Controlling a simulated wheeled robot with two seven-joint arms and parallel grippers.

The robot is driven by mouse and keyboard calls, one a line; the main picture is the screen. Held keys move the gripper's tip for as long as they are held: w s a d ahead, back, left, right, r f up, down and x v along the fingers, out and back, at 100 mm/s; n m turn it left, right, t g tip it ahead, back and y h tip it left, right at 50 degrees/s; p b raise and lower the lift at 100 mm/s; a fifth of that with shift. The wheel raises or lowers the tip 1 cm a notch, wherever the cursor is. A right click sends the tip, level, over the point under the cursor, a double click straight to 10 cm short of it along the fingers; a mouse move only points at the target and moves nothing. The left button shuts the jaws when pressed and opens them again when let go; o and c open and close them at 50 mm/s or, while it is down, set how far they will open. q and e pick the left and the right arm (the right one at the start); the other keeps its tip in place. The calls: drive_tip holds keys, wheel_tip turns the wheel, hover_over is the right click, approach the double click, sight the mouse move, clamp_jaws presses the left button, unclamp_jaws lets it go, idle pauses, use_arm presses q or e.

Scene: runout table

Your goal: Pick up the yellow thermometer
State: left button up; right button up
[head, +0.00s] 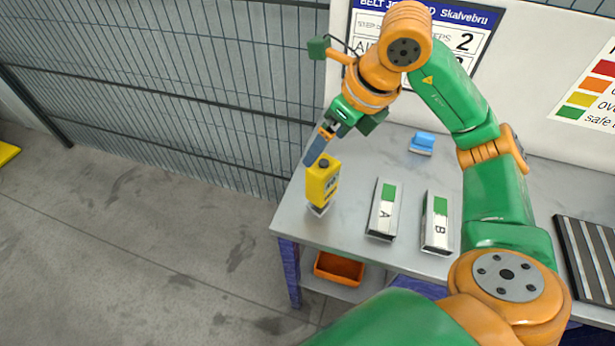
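The yellow thermometer (322,185) is upright at the left end of the grey table, with a dark round part on top. A small grey piece shows under it, and I cannot tell if it touches that piece. My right gripper (314,151) is at the thermometer's upper left, with its blue-grey fingers pointing down. The fingers overlap each other in this view, so the gap between them is hidden. Whether they touch the thermometer is unclear. My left gripper is not in view.
Two metal blocks, marked A (384,209) and B (437,223), lie right of the thermometer. A blue object (423,142) sits farther back. An orange bin (339,268) is on the shelf below the table (290,216). A mesh fence (190,80) stands behind.

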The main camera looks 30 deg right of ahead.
sight(328, 165)
drive_tip(key=f+b, duration=0.4)
drive_tip(key=f, duration=0.1)
drive_tip(key=shift+s+f+b, duration=0.1)
drive_tip(key=shift+s+b, duration=0.2)
drive_tip(key=shift+s, duration=0.1)
drive_tip(key=shift+w+f, duration=0.15)
drive_tip(key=shift+f, duration=0.05)
drive_tip(key=x, duration=0.6)
drive_tip(key=shift+s+f, duration=0.15)
drive_tip(key=shift+s, duration=0.05)
drive_tip(key=shift+w+a+f, duration=0.1)
drive_tip(key=shift+w+f, duration=0.1)
drive_tip(key=shift+f, duration=0.15)
drive_tip(key=shift+r, duration=0.1)
drive_tip(key=c, duration=1.3)
